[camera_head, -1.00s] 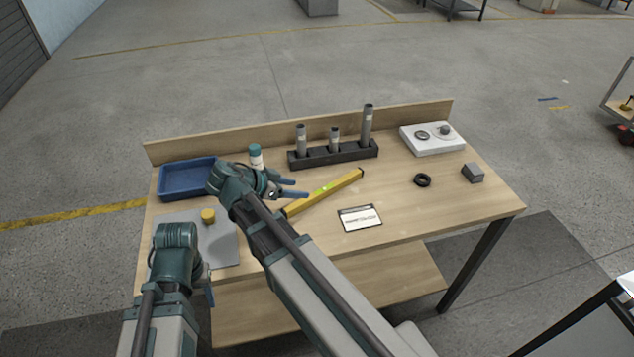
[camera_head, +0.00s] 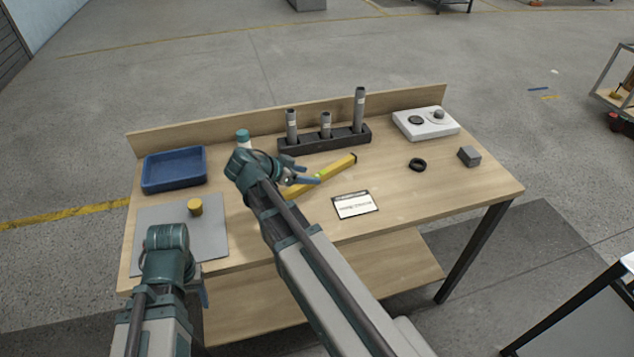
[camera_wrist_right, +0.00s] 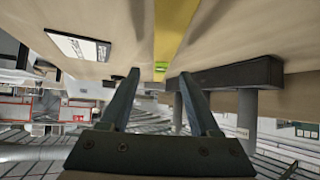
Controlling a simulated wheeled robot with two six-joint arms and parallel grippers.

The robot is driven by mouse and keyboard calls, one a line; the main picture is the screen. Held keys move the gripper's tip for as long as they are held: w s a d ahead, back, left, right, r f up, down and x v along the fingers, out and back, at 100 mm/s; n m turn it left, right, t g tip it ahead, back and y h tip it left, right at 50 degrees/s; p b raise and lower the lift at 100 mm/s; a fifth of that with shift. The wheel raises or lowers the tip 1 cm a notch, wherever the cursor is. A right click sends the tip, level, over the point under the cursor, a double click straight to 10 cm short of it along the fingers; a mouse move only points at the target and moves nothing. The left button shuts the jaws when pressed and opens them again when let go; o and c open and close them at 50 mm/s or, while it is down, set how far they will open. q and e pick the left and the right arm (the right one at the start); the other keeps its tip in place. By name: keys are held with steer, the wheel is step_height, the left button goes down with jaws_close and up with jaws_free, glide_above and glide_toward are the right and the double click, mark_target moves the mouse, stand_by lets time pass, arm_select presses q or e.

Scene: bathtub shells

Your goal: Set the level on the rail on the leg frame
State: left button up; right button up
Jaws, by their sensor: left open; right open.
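The yellow level (camera_head: 340,168) lies diagonally on the wooden workbench, partly hidden by my right gripper. My right gripper (camera_head: 312,180) is open and empty over the level's near part. In the right wrist view the level (camera_wrist_right: 174,28), with its green vial, appears beyond and between the open fingers (camera_wrist_right: 158,76); I cannot tell whether they touch it. My left gripper (camera_head: 203,291) is open, low at the bench's front left edge, mostly hidden by its arm. A dark-legged frame (camera_head: 575,312) with a pale top is cut off at the lower right; I cannot make out a rail.
A black block with grey tubes (camera_head: 345,139) stands behind the level. A blue tray (camera_head: 174,185), a bottle (camera_head: 243,136), a grey mat (camera_head: 210,240) with a yellow cylinder (camera_head: 195,207), a label card (camera_head: 355,205), a black ring (camera_head: 418,164) and a grey cube (camera_head: 469,156) surround it.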

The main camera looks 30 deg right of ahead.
mark_target(317, 175)
steer(key=b+x, duration=0.3)
steer(key=x, duration=0.2)
steer(key=shift+w+d+f, duration=0.1)
steer(key=shift+d, duration=0.05)
jaws_close()
stand_by(0.4)
